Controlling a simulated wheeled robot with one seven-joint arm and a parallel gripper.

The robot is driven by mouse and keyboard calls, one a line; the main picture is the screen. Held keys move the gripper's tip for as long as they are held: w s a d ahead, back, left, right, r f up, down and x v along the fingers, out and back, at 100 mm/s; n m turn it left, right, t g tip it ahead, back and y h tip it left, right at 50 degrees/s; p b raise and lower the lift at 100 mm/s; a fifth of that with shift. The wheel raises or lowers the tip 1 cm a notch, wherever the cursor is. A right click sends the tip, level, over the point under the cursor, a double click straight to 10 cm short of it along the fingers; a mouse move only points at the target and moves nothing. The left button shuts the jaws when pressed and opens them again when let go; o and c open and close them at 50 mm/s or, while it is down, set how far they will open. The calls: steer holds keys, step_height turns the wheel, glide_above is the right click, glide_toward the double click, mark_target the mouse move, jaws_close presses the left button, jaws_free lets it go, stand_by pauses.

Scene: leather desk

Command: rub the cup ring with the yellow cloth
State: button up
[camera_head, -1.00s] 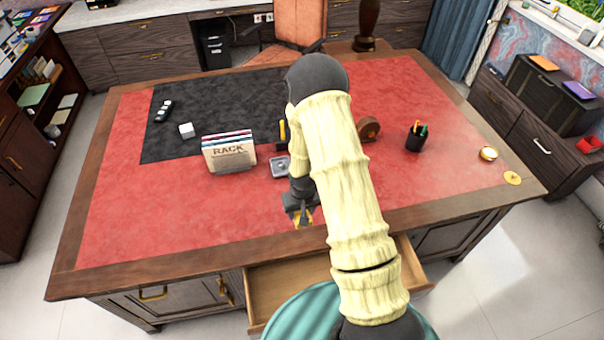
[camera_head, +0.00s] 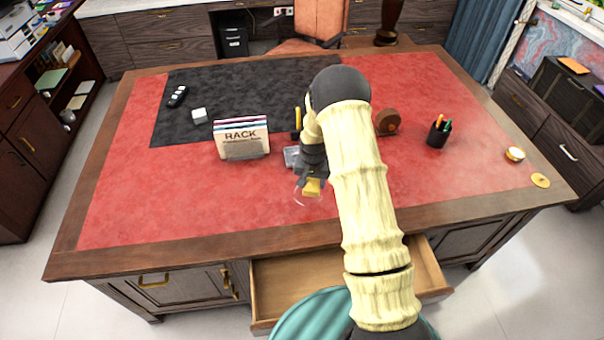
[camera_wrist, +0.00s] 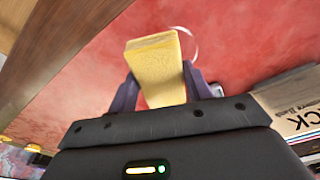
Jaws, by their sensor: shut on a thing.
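The yellow cloth (camera_wrist: 156,68) is a folded, block-like pad held between the two fingers of my gripper (camera_wrist: 165,92). In the head view the cloth (camera_head: 312,187) shows under my gripper (camera_head: 312,178), low over the red desk top. I cannot tell whether it touches the leather. The cup ring (camera_head: 299,194) is a thin pale arc on the red leather, just left of the cloth. It also shows in the wrist view (camera_wrist: 194,42), beside the cloth's far end, and the cloth hides part of it.
A file rack (camera_head: 241,138) stands left of my gripper, and a small grey tray (camera_head: 291,156) sits close behind it. A pen cup (camera_head: 438,133) and a brown round object (camera_head: 387,122) stand to the right. An open drawer (camera_head: 290,285) juts from the desk front. The left red leather is clear.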

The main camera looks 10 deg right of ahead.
steer(key=w+a+f+m+b, duration=0.1)
steer(key=w+f+m+b, duration=0.1)
steer(key=w+m+b, duration=0.3)
steer(key=shift+w+a+b, duration=0.25)
steer(key=shift+w+b, duration=1)
steer(key=shift+w, duration=0.95)
steer(key=shift+f, duration=0.1)
steer(key=shift+a, duration=0.1)
